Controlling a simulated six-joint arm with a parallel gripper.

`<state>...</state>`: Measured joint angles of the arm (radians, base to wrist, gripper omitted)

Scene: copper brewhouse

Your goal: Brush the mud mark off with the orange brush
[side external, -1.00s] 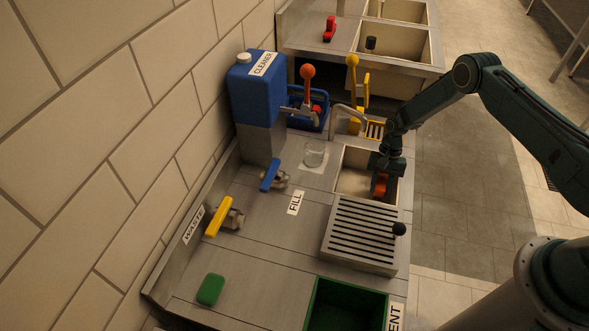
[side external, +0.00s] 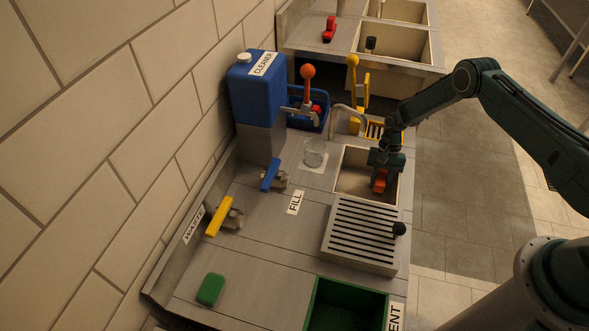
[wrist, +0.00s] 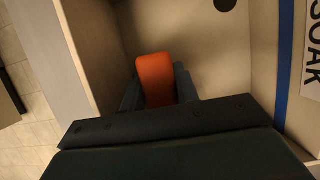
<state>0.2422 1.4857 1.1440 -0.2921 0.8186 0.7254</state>
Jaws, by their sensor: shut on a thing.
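My gripper (side external: 381,176) is shut on the orange brush (side external: 380,185), inside the pale sink basin (side external: 350,180). In the wrist view the brush (wrist: 155,78) shows as an orange block between the two dark fingers, and my gripper (wrist: 158,90) hides its lower part. The brush's bristles are hidden. I cannot see a mud mark in either view; the gripper and brush cover part of the basin. Whether the brush touches the basin floor cannot be told.
A slatted grey rack (side external: 365,232) with a black knob stands in front of the basin. A curved tap (side external: 350,110) and a glass (side external: 315,152) are close by. A blue line (wrist: 285,60) and a SOAK label (wrist: 313,45) mark the basin wall.

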